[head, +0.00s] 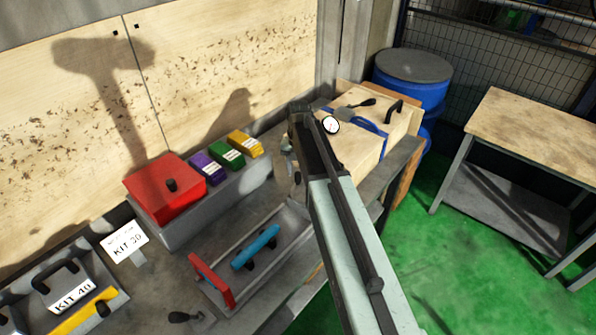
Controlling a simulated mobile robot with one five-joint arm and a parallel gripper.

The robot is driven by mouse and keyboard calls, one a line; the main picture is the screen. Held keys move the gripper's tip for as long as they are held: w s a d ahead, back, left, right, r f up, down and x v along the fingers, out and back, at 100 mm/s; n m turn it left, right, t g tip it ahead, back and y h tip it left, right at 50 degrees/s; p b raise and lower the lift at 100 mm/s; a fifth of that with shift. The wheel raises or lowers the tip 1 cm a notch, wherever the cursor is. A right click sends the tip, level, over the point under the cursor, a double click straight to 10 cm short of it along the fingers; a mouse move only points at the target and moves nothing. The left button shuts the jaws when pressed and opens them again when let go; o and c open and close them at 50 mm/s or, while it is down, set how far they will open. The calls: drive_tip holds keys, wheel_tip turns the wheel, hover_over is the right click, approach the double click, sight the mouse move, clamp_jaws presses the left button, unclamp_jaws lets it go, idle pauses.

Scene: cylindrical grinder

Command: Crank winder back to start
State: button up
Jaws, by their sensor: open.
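A pale box (350,150) with a blue band stands on the bench at the upper middle. A crank-like black lever (362,103) and a black arched handle (394,111) are on the pale casing behind it; which part is the winder I cannot tell for sure. A white round dial (331,125) shows beside my arm. My arm crosses the view from the lower right and hides part of the box. My gripper (293,166) is at its far end, low over the bench left of the box. It is open, small and partly hidden, apart from the crank.
A grey tray with a red box (165,195) and purple, green and yellow blocks lies along the wall. An open tray holds a blue bar (255,247) and a red handle (211,280). A blue drum (412,85) and wooden table (535,130) stand right; green floor lies between.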

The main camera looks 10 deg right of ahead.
wheel_tip(320, 180, up, 6)
drive_tip(key=p, duration=0.5)
drive_tip(key=shift+r, duration=0.15)
drive_tip(key=shift+f, duration=0.2)
drive_tip(key=f+b, duration=0.1)
drive_tip(key=s+f+b, duration=0.1)
drive_tip(key=f+b, duration=0.1)
drive_tip(key=shift+s+a+f, duration=0.1)
drive_tip(key=shift+s+a, duration=0.05)
drive_tip(key=shift+a, duration=0.25)
drive_tip(key=m+b, duration=0.2)
drive_tip(key=b, duration=0.1)
hover_over(298, 198)
wheel_tip(298, 198, down, 3)
drive_tip(key=shift+r, duration=0.1)
drive_tip(key=s+m+b, duration=0.1)
drive_tip(key=s+m, duration=0.3)
drive_tip(key=m, duration=0.5)
drive_tip(key=s+f+m, duration=0.1)
drive_tip(key=s+m, duration=0.3)
drive_tip(key=m, duration=0.6)
drive_tip(key=s+a+f+m+b, duration=0.1)
drive_tip(key=s+m, duration=0.3)
drive_tip(key=m, duration=0.5)
drive_tip(key=shift+f+m+b, duration=0.15)
drive_tip(key=shift+m+b, duration=0.15)
drive_tip(key=shift+m, duration=0.1)
